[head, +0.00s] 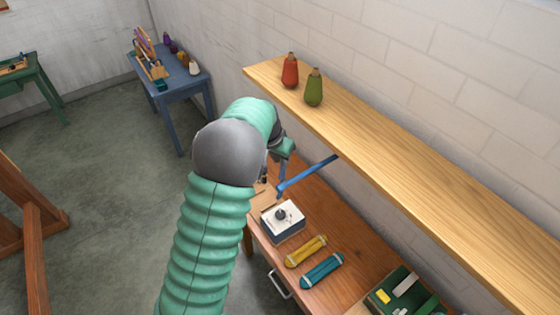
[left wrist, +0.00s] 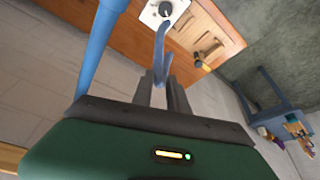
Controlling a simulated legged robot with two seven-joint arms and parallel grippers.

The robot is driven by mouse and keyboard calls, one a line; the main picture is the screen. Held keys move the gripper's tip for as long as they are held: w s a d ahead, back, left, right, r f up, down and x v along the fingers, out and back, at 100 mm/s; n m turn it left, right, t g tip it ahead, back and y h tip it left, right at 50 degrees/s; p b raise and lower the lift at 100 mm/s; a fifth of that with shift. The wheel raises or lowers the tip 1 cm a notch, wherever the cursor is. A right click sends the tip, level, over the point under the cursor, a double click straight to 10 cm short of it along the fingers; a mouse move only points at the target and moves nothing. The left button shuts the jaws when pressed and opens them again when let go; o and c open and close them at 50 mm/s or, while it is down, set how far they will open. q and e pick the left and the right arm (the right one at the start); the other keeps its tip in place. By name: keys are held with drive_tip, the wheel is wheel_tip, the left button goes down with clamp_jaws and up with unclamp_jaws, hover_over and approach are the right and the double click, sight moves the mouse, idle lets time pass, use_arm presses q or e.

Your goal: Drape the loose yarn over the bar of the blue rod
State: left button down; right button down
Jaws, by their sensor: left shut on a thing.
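The blue rod (head: 308,173) juts out below the wooden shelf, above the workbench. It also shows in the left wrist view (left wrist: 100,45), at the upper left. My left gripper (head: 266,178) is beside the rod's free end, partly hidden by my own arm. In the left wrist view its fingers (left wrist: 161,88) are shut on the loose yarn (left wrist: 160,52), a blue-grey strand. In that view the yarn lies to the right of the rod, with a gap between them. I cannot make out the yarn in the head view. My right gripper is not in view.
A white-topped box with a dark knob (head: 283,214) stands on the workbench (head: 312,268), near a yellow skein (head: 306,250) and a teal skein (head: 322,270). The shelf (head: 400,168) overhangs the bench.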

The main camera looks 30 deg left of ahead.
use_arm(q)
wheel_tip(320, 180, up, 19)
drive_tip(key=d+p, duration=0.2)
drive_tip(key=p, duration=1)
drive_tip(key=shift+s, duration=0.3)
drive_tip(key=s+d+f+b, duration=0.1)
drive_tip(key=s+d, duration=0.4)
drive_tip(key=d, duration=0.7)
drive_tip(key=shift+f, duration=0.2)
drive_tip(key=shift+f+b, duration=0.1)
drive_tip(key=shift+b, duration=0.25)
wheel_tip(320, 180, down, 9)
drive_tip(key=d+b, duration=0.1)
drive_tip(key=b, duration=0.5)
drive_tip(key=shift+s+d+f+b, duration=0.15)
drive_tip(key=shift+s+f+b, duration=0.1)
drive_tip(key=shift+b, duration=0.1)
